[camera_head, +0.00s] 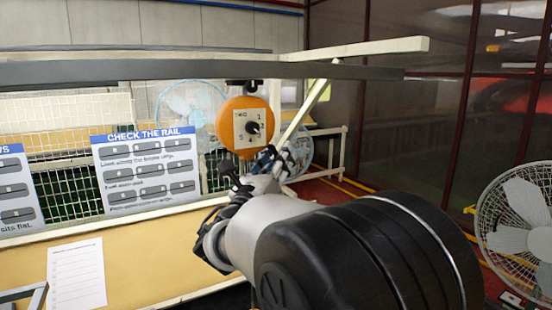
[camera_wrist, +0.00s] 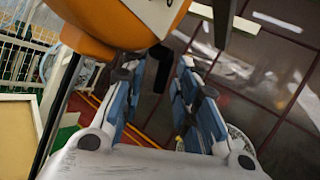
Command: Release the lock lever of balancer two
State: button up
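Balancer two (camera_head: 246,127) is a round orange housing with a white dial plate marked TWO, hanging under the overhead rail. In the wrist view its orange body and plate (camera_wrist: 113,20) fill the top left. A short black part (camera_wrist: 160,68), which looks like the lock lever, sticks down from the housing between my fingertips. My gripper (camera_wrist: 157,78) is open, with its blue-grey fingers apart on either side of that part. I cannot tell whether either finger touches it. In the head view my gripper (camera_head: 270,160) is just below the housing, and the lever cannot be made out.
A dark rail (camera_head: 180,70) and a pale beam (camera_head: 370,48) run above my arm. A thin dark rod or cable (camera_wrist: 57,115) runs down left of my gripper. A sign (camera_head: 146,170) stands behind the tan bench (camera_head: 145,260). A fan (camera_head: 520,225) stands at right.

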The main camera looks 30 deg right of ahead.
grip_shut()
jog(key=shift+a+r+m+g+y+p, duration=0.15)
jog(key=shift+a+m+g+y+p, duration=0.2)
jog(key=shift+m+g+p, duration=0.65)
jog(key=shift+f+y+p, duration=0.3)
jog(key=shift+y+p, duration=0.05)
jog(key=shift+p, duration=0.35)
jog(key=shift+o, duration=0.4)
grip_release()
jog(key=shift+a, duration=0.1)
